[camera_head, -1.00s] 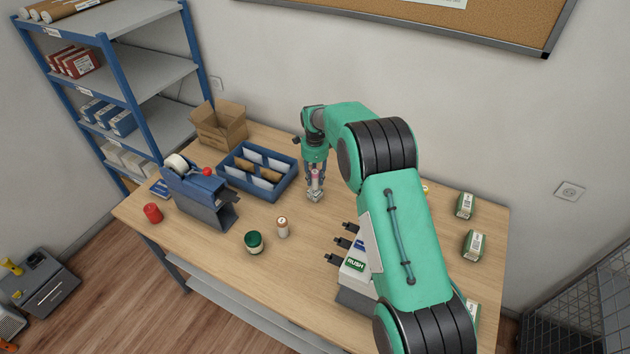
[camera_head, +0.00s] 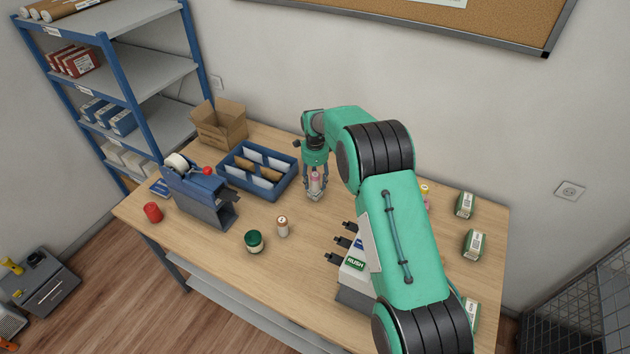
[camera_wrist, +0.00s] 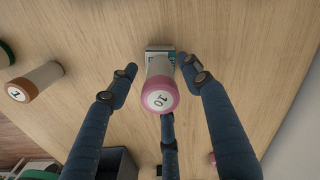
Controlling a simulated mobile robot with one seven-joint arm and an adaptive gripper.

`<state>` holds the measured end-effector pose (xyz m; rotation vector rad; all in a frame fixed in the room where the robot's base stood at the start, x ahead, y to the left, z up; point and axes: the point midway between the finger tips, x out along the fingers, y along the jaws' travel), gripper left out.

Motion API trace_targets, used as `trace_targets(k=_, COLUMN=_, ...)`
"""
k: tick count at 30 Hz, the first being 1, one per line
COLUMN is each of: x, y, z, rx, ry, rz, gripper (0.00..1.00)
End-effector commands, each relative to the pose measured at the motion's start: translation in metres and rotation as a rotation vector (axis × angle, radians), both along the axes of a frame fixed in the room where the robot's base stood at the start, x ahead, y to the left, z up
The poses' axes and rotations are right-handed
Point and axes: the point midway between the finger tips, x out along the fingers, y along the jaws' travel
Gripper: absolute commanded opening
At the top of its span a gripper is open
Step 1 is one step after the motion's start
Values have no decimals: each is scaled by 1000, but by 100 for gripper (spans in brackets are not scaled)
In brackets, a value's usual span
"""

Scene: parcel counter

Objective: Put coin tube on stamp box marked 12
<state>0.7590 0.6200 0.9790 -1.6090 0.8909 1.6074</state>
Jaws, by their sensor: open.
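A pale coin tube with a pink-rimmed cap marked 10 (camera_wrist: 160,97) stands upright on a small stamp box (camera_wrist: 160,48) in the wrist view. In the head view the tube (camera_head: 315,182) and the box (camera_head: 314,197) are on the table, right of the blue tray. The box shows only a strip of teal and white, and its number is hidden. My gripper (camera_wrist: 158,84) is open around the tube, its fingers standing apart from it. The gripper also shows in the head view (camera_head: 316,180), pointing down.
Another tube with a brown cap marked 1 (camera_wrist: 34,82) stands to the left. A dark green jar (camera_head: 254,243), a blue tray (camera_head: 250,187) and a tape dispenser (camera_head: 205,195) are nearby. Green and white boxes (camera_head: 475,245) stand at the right. The front middle table is fairly clear.

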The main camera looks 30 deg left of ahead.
Motion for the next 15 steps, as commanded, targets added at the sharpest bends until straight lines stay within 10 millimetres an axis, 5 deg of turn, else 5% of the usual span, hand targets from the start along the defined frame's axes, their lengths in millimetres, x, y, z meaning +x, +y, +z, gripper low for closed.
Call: trace_targets(k=15, x=1, y=1, z=29, rx=2, ry=-3, rz=0, gripper=49)
